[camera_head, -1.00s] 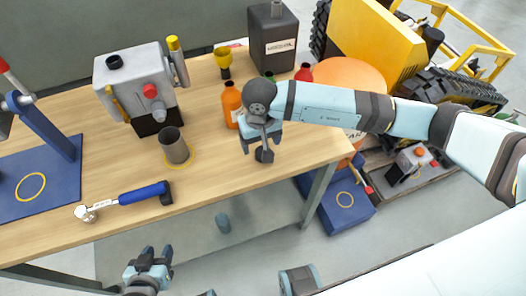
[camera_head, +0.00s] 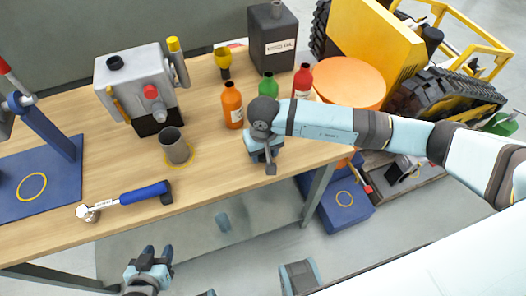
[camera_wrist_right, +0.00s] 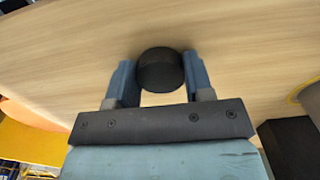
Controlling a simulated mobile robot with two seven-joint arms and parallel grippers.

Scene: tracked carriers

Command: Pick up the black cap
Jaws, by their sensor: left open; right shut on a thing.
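The black cap (camera_wrist_right: 160,70) is a short, dark, round piece. In the right wrist view it sits between the two blue fingers of my right gripper (camera_wrist_right: 160,78), which is shut on it. In the head view the cap (camera_head: 271,168) shows small below the right gripper (camera_head: 264,154), over the right front part of the wooden workbench (camera_head: 220,185). I cannot tell whether it touches the bench top. My left gripper (camera_head: 156,254) is open and empty, low in the head view, in front of the bench.
Orange (camera_head: 232,105), green (camera_head: 268,87) and red (camera_head: 303,80) bottles stand behind the right gripper. A black canister (camera_head: 273,40) stands at the back. Bare wood lies between cup and gripper.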

